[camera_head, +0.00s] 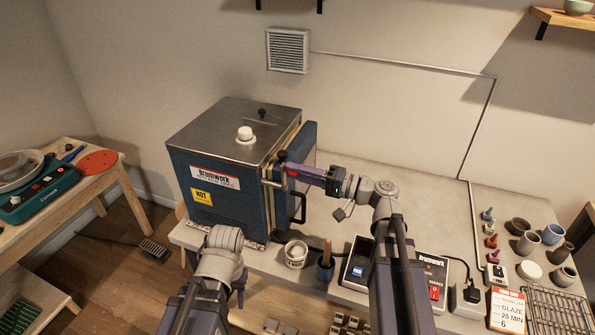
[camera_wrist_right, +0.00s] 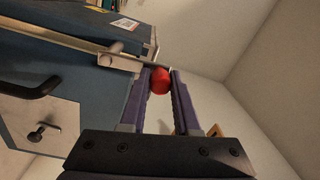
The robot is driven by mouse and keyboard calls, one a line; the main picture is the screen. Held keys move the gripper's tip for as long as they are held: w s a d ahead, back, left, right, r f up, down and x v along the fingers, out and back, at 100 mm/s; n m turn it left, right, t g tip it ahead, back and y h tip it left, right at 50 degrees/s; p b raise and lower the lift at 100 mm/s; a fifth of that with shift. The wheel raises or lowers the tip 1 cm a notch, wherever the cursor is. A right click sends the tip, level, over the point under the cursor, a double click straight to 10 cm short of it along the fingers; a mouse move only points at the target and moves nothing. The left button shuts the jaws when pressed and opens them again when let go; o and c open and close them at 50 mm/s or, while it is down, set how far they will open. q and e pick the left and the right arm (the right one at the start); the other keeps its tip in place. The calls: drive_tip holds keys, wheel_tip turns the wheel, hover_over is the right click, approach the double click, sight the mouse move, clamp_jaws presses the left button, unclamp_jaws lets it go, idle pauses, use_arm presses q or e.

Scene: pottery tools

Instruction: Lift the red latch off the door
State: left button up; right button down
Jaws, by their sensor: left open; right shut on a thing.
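The blue kiln (camera_head: 220,195) stands on the bench with its door (camera_head: 309,143) on its right side. The red latch (camera_wrist_right: 160,80) is a round red knob between the fingers of my right gripper (camera_wrist_right: 161,84) in the right wrist view. In the head view, my right gripper (camera_head: 285,168) is at the metal bracket on the door edge, shut on the latch; only a little red shows there. Whether the latch is clear of its bracket I cannot tell. My left gripper (camera_head: 240,284) is low in front of the kiln, open, its fingers mostly hidden by its own arm.
A black door handle (camera_head: 300,208) sticks out below my right gripper. Several small pots stand at the right.

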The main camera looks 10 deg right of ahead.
idle(0.3)
drive_tip(key=c, duration=0.7)
unclamp_jaws()
drive_tip(key=shift+o, duration=0.2)
drive_tip(key=v, duration=0.7)
drive_tip(key=shift+s+d, duration=0.25)
drive_tip(key=shift+d, duration=0.05)
drive_tip(key=s+a+f+n+g+h, duration=0.35)
drive_tip(key=a+f+g, duration=0.35)
drive_tip(key=a+f, duration=0.5)
drive_tip(key=s+a+f+n+g+h, duration=0.3)
drive_tip(key=s+f+n+h, duration=0.1)
drive_tip(key=s+f+h, duration=0.5)
drive_tip(key=f+h, duration=0.2)
drive_tip(key=h, duration=0.2)
drive_tip(key=shift+s+a+g, duration=0.25)
drive_tip(key=shift+s+g, duration=0.05)
drive_tip(key=shift+s, duration=0.1)
